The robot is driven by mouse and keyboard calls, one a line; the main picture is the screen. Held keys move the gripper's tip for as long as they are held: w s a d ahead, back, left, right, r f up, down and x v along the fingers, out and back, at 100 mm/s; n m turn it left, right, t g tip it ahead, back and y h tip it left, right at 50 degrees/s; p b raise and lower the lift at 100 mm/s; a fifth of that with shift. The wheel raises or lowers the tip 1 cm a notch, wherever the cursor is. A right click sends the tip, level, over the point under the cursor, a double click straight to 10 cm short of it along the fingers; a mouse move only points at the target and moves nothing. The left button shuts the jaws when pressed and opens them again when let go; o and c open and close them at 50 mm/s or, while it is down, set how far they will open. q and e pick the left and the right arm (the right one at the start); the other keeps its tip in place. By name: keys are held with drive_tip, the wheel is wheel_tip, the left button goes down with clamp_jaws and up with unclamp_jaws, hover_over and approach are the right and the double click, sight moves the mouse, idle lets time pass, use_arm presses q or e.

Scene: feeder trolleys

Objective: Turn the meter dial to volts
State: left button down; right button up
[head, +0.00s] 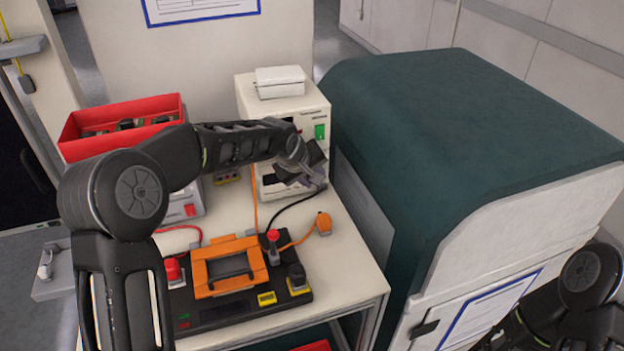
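A white upright instrument (318,103) with a green switch (320,131) stands at the back right of the trolley top; I cannot tell for sure that it is the meter. No dial or volts marking can be made out. My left arm reaches across from the left, and my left gripper (308,172) is at the front of this instrument, over its lower right part. The gripper hides part of that front. Whether its fingers are open, shut or touching anything cannot be told. My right arm shows at the lower right, with its gripper out of view.
An orange frame (229,286) sits on a black base (205,318) with red and black knobs. An orange plug (324,222) and cables lie nearby. A red bin (160,107) stands back left. A large green-covered machine (450,120) closes off the right side.

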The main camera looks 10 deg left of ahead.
use_arm(q)
drive_tip(key=shift+w+d+r+m+g+y+p, duration=0.1)
drive_tip(key=shift+m+g+y+p, duration=0.05)
drive_tip(key=shift+g+y+p, duration=0.3)
drive_tip(key=shift+w+d+r+m+g+y+p, duration=0.15)
drive_tip(key=shift+g+y, duration=0.1)
drive_tip(key=shift+y, duration=0.3)
drive_tip(key=shift+s+f+y, duration=0.1)
drive_tip(key=shift+y, duration=0.2)
drive_tip(key=shift+f, duration=0.1)
drive_tip(key=c, duration=1.1)
unclamp_jaws()
drive_tip(key=shift+o, duration=0.2)
